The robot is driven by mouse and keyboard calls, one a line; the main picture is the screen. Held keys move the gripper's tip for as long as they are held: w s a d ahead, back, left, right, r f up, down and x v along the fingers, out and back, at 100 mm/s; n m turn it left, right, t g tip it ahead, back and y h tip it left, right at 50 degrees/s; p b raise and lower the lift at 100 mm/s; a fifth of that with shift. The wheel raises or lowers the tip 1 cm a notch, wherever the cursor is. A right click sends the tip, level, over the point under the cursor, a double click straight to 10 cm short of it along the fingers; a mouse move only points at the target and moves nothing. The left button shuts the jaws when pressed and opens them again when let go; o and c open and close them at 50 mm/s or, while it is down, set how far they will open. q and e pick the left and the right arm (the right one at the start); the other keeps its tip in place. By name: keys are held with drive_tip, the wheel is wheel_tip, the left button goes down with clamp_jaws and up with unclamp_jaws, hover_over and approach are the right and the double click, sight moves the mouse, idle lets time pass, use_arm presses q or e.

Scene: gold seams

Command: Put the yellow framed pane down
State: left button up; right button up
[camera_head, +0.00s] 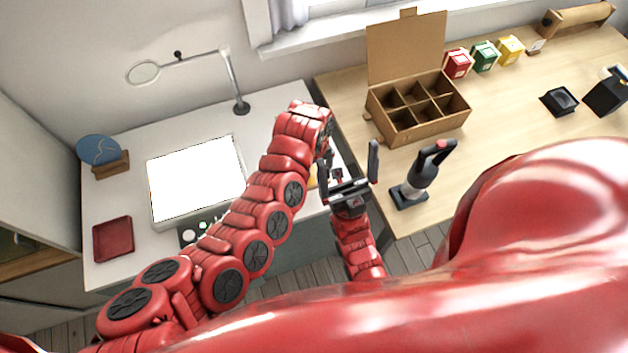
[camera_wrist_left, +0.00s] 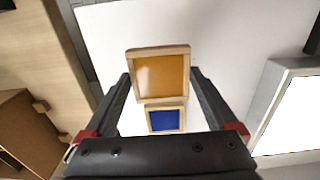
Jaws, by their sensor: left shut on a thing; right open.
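The yellow framed pane (camera_wrist_left: 160,75), an amber square in a pale wooden frame, sits between the fingers of my left gripper (camera_wrist_left: 160,76) in the left wrist view. That gripper is shut on it, over the white table top; I cannot tell if the pane touches the table. In the head view only a yellow sliver (camera_head: 312,181) shows beside my left arm, which hides most of it. A smaller-looking blue framed pane (camera_wrist_left: 165,119) shows just below the yellow one in the wrist view. My right gripper (camera_head: 347,160) is open and empty, near the gap between the tables.
A lit white panel (camera_head: 195,180) lies on the white table (camera_head: 120,205), with a red tray (camera_head: 113,239) and a magnifier lamp (camera_head: 238,90). On the wooden table stand a divided cardboard box (camera_head: 420,122) and a black-and-red tool on a stand (camera_head: 422,175).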

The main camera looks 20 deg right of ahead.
use_arm(q)
wheel_tip(320, 180, down, 4)
drive_tip(key=shift+r+b, duration=0.1)
drive_tip(key=shift+b, duration=0.95)
drive_tip(key=shift+w+r, duration=0.1)
drive_tip(key=o, duration=1.1)
